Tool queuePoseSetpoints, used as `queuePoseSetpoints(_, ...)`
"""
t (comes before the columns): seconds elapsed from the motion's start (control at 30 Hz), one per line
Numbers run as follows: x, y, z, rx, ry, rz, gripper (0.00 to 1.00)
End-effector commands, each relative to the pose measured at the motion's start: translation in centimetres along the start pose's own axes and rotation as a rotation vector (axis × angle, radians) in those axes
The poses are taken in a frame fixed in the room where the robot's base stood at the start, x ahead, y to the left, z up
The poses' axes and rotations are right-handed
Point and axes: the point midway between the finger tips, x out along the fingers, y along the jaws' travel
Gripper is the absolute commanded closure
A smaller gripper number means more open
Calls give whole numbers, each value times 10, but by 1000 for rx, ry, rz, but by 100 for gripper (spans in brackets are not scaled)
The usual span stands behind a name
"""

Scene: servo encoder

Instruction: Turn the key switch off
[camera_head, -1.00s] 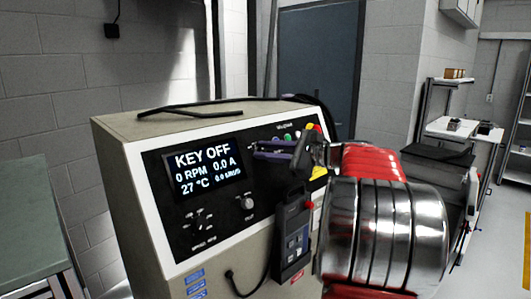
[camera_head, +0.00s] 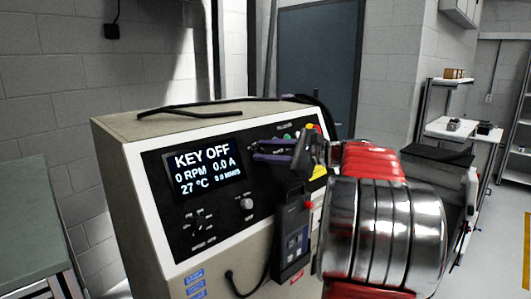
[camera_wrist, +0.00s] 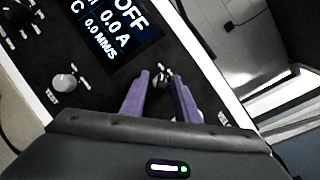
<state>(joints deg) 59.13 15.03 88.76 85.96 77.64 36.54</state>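The key switch (camera_wrist: 161,76) is a small metallic knob on the black panel, seen between my purple fingertips in the wrist view. My gripper (camera_wrist: 160,80) is open, with a finger on each side of the switch and dark panel showing between them. In the head view my gripper (camera_head: 258,151) is at the panel, right of the display, and hides the switch. The display (camera_head: 207,167) reads KEY OFF, 0 RPM, 0.0 A and 27 °C. Part of it also shows in the wrist view (camera_wrist: 122,28).
A knob marked TEST (camera_wrist: 66,82) sits left of my fingers. Green and yellow controls (camera_head: 310,127) are near my gripper. A handheld meter (camera_head: 294,240) hangs on the cabinet front below my arm. A black cable (camera_head: 190,110) lies on the cabinet top.

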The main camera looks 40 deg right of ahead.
Motion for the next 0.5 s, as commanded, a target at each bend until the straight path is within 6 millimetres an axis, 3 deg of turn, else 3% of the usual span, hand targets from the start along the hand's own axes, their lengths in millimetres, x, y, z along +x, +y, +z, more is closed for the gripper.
queuePoseSetpoints(0.17, -13, -1, -1, 0, 2, -2, 72)
queuePoseSetpoints(0.5, -68, 0, -1, 0, 3, -3, 72)
